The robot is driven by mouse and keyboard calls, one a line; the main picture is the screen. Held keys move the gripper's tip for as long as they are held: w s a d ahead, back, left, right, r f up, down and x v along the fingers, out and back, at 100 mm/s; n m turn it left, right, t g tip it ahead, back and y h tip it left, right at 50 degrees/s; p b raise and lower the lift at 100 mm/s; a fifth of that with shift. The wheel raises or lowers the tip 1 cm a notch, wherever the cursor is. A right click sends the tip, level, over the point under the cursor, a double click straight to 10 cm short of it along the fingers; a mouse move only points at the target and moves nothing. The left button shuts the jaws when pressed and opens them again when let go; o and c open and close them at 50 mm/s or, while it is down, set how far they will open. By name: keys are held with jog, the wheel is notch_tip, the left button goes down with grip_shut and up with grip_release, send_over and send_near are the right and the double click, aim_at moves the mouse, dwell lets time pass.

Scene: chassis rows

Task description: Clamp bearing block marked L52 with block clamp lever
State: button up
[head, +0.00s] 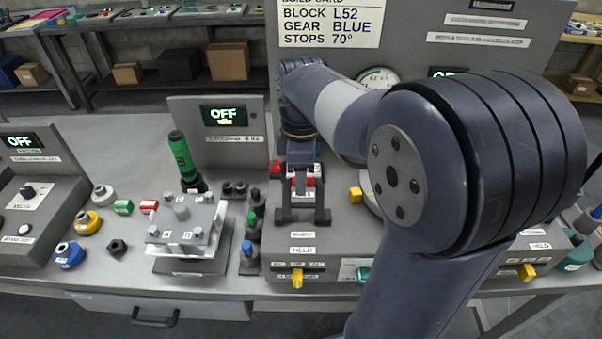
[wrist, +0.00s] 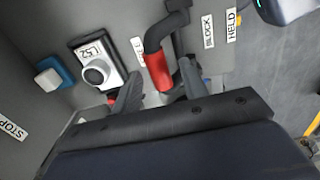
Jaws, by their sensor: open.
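The bearing block (wrist: 95,64) marked L52 shows in the wrist view, left of my gripper, a pale block with a round grey boss on a dark seat. The block clamp lever (wrist: 158,70) has a black bent arm and a red grip. My gripper (wrist: 160,82) is open, with one finger on each side of the red grip; contact cannot be told. My arm hides much of the fixture there.
A build card (head: 330,22) reads block L52, gear blue, stops 70°. Left of the fixture stand a plate on a raised stand (head: 186,232), a green-handled tool (head: 183,158) and several coloured parts. Yellow tabs (head: 297,278) stick out at the fixture's front. A label reads HELD (wrist: 232,25).

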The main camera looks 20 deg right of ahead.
grip_shut()
dwell(0.5)
